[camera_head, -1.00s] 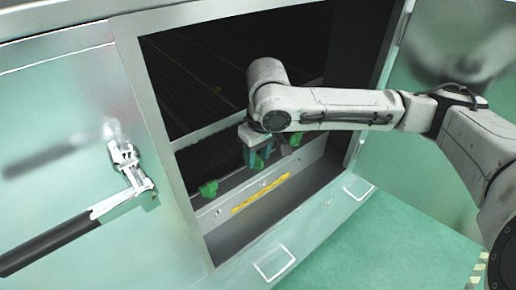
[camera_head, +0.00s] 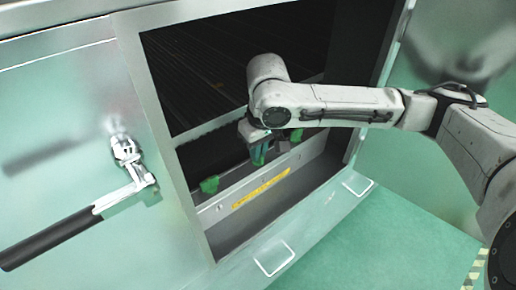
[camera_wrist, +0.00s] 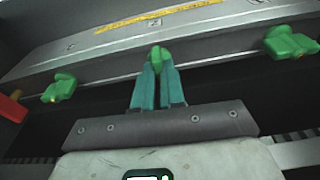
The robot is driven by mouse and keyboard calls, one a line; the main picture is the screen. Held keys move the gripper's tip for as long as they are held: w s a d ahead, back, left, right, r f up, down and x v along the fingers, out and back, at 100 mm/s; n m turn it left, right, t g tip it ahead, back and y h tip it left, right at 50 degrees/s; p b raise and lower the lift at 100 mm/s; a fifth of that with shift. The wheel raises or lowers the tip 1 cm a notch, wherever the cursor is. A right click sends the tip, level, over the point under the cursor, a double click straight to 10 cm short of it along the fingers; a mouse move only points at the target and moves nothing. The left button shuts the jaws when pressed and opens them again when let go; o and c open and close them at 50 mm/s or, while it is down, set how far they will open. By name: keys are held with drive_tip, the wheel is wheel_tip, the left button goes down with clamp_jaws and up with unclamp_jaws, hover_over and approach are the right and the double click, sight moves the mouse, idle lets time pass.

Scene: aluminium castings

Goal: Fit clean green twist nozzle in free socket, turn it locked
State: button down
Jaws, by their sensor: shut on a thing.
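My gripper (camera_head: 259,158) reaches down inside the open cabinet, behind the sill with the yellow strip. In the wrist view its two teal fingers (camera_wrist: 158,80) are shut on a green twist nozzle (camera_wrist: 158,56), whose top shows between the fingertips. The fingers hide the socket and the nozzle's lower part, so I cannot tell whether it is seated. Two other green nozzles sit along the same rail: one to the left (camera_head: 209,186) and one to the right (camera_head: 296,135) in the head view. In the wrist view they flank the fingers on both sides.
The sill (camera_head: 292,190) with its yellow strip (camera_head: 262,188) runs in front of the nozzles. The cabinet frame (camera_head: 170,120) borders the opening on the left. A door with a black-handled latch (camera_head: 128,160) stands left. A red piece (camera_wrist: 12,107) shows at the wrist view's left edge.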

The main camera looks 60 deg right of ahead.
drive_tip(key=shift+m+g+h+p, duration=0.35)
drive_tip(key=shift+m+p, duration=1.4)
drive_tip(key=shift+m, duration=1.15)
drive_tip(key=shift+r+m+p, duration=0.1)
drive_tip(key=shift+m+p, duration=1.2)
drive_tip(key=shift+m, duration=0.1)
drive_tip(key=shift+a+m+g+p, duration=0.1)
drive_tip(key=shift+m+g+p, duration=0.35)
drive_tip(key=shift+m+p, duration=1.2)
drive_tip(key=shift+h, duration=0.25)
drive_tip(key=shift+w+m, duration=0.1)
drive_tip(key=shift+m, duration=0.45)
drive_tip(key=shift+p, duration=0.4)
